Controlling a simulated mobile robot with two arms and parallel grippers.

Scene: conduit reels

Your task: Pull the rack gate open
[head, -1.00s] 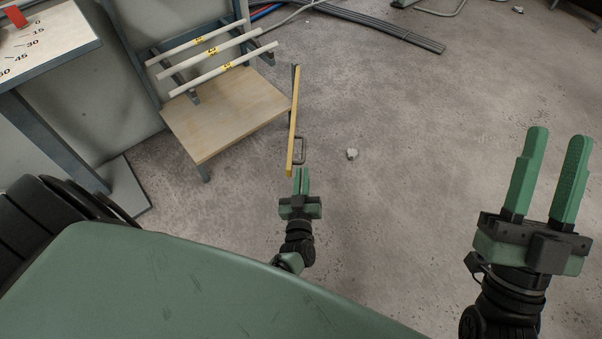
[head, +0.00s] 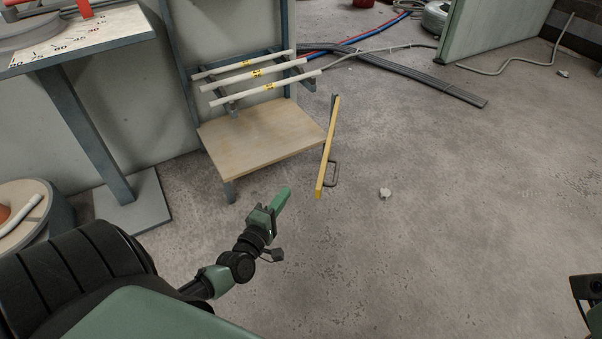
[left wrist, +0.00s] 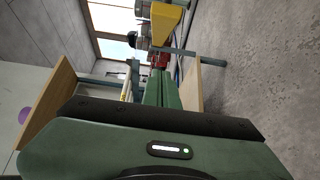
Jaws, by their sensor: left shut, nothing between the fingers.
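The rack gate (head: 327,155) is a yellow bar, angled out from the rack's right side over the floor. Its grey handle (head: 334,174) is on the bar's right side near the front end. The rack (head: 260,140) has a wooden shelf and several white tubes with yellow labels. My left gripper (head: 284,196) is shut and empty, left of the gate's front end and apart from handle and bar. Its closed green fingers show in the left wrist view (left wrist: 160,90). Only a black and green part of my right arm shows at the right edge; its fingers are out of view.
A table with an angle scale (head: 90,38) stands at the left, with a round bin (head: 50,215) below. Dark conduits (head: 430,78) lie behind. The floor at right is open.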

